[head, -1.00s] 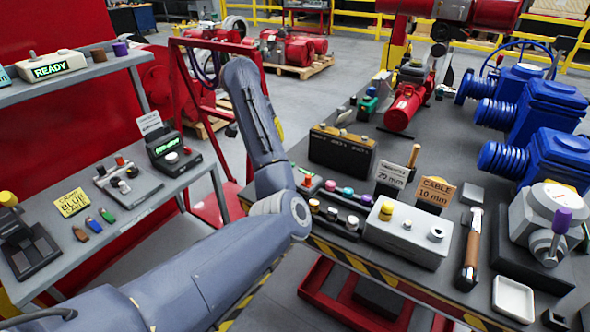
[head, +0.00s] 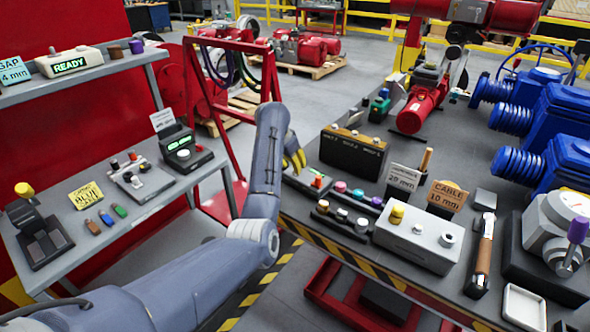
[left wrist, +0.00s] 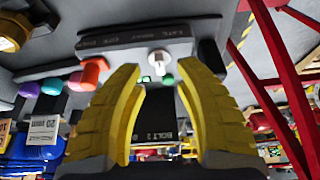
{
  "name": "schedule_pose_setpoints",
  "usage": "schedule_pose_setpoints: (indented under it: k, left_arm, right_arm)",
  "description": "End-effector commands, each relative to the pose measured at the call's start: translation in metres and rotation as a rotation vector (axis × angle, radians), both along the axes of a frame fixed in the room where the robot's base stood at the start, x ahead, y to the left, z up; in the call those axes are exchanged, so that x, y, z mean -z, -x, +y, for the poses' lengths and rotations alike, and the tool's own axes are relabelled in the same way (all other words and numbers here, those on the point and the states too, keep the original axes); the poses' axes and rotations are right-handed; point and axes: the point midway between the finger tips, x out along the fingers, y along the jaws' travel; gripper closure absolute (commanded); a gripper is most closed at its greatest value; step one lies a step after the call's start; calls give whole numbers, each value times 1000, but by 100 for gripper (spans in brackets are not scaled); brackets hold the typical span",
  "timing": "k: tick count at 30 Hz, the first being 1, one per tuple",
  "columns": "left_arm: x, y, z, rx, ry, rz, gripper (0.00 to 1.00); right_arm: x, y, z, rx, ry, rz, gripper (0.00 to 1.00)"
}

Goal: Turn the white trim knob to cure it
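A small white knob (head: 183,154) sits on the front of a dark unit (head: 190,160) with a lit green display, on the grey bench at the left. My left gripper (head: 298,160) is to the right of that unit, beside the black box at the work table's left edge. In the left wrist view its yellow fingers (left wrist: 160,78) are apart, with nothing between them. My right gripper is not in view.
A black box (head: 352,155), a rack with coloured knobs (head: 340,187) and a white box with a yellow knob (head: 420,243) stand on the work table. A red frame (head: 229,50) rises behind my left arm. An aisle separates bench and table.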

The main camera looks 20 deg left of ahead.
Motion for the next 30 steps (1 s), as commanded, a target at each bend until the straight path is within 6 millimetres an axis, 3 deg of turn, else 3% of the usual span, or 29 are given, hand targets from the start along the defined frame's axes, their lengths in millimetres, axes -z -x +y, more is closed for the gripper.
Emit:
schedule_pose_setpoints:
  k: [9,23,30]
  left_arm:
    - [25,-10,-4,1,-1,1,66]
    - [29,-11,-5,0,0,0,65]
    - [29,-11,-5,0,0,-1,92]
  right_arm:
    - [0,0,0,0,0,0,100]
    - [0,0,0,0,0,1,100]
    - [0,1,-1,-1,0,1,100]
